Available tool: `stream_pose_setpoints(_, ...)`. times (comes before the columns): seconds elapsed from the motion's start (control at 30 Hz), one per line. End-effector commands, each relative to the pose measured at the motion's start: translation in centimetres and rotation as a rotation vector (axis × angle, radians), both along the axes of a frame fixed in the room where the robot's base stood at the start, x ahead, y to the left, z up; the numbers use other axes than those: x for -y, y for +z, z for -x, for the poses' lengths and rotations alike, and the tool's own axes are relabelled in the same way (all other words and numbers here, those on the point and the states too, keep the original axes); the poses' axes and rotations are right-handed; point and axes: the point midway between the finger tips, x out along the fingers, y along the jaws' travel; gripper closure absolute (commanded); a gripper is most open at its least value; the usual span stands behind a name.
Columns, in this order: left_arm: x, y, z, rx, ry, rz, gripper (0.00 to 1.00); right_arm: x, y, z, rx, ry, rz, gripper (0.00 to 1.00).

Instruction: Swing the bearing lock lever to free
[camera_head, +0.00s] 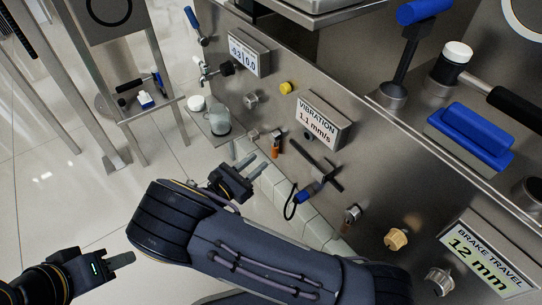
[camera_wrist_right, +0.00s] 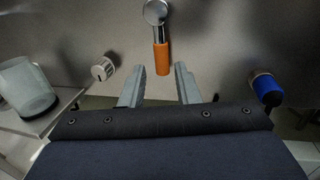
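A small lever with an orange grip (camera_head: 276,149), probably the bearing lock lever, hangs from a metal pivot on the steel panel. In the right wrist view the lever (camera_wrist_right: 162,57) points straight down from its round silver head. My right gripper (camera_head: 259,163) is open and empty, just left of and below the lever in the head view. In the wrist view the orange tip shows between its two fingertips (camera_wrist_right: 159,70), with gaps on both sides; depth is unclear. My left gripper (camera_head: 122,260) is at the lower left, far from the panel; its finger opening cannot be made out.
A vibration display (camera_head: 322,122), a black T-handle (camera_head: 318,168) and a blue-gripped part (camera_head: 303,196) lie to the right of the lever. A silver knob (camera_head: 251,100) is up-left. A clear beaker (camera_head: 219,120) stands on a small shelf at left.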

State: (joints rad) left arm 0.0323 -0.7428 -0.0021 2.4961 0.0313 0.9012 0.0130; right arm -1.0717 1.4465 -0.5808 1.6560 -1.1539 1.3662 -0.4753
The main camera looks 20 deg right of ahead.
Motion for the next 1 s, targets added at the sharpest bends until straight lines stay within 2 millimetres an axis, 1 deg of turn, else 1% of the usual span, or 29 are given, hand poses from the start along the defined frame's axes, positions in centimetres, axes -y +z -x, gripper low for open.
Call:
stream_pose_setpoints(0.03,0.0,-0.5,0.0,0.000,0.000,0.000,0.64,0.9,-0.2,-0.4,0.000,-0.006,0.000,0.71)
stream_pose_setpoints(0.1,0.0,-1.0,0.0,0.000,0.000,0.000,0.64,1.9,-0.2,-1.0,0.001,-0.006,-0.003,0.71)
stream_pose_setpoints(0.2,0.0,-1.4,0.0,0.000,0.000,0.000,0.64,3.3,-0.3,-1.8,-0.002,-0.007,-0.003,0.71)
stream_pose_setpoints(0.3,0.0,-1.8,0.0,0.000,0.000,0.000,0.64,4.3,-0.2,-2.5,0.000,-0.005,-0.004,0.71)
stream_pose_setpoints(0.47,0.0,-2.1,0.0,0.000,0.000,0.000,0.64,5.2,-0.1,-3.0,-0.001,-0.005,-0.004,0.71)
stream_pose_setpoints(0.7,0.0,-2.0,0.0,0.000,0.000,0.000,0.64,5.3,0.0,-3.1,-0.001,-0.004,-0.004,0.71)
stream_pose_setpoints(0.73,0.0,-2.0,0.0,0.000,0.000,0.000,0.64,5.3,0.0,-3.1,-0.001,-0.004,-0.004,0.73)
stream_pose_setpoints(0.77,0.0,-2.0,0.0,0.000,0.000,0.000,0.64,5.3,0.0,-3.1,-0.001,-0.004,-0.004,0.77)
stream_pose_setpoints(0.93,0.0,-2.0,0.0,0.000,0.000,0.000,0.64,5.3,0.0,-3.1,-0.001,-0.005,-0.004,0.99)
stream_pose_setpoints(1.0,0.0,-2.0,0.0,0.000,0.000,0.000,0.64,5.3,0.0,-3.1,-0.001,-0.005,-0.004,1.00)
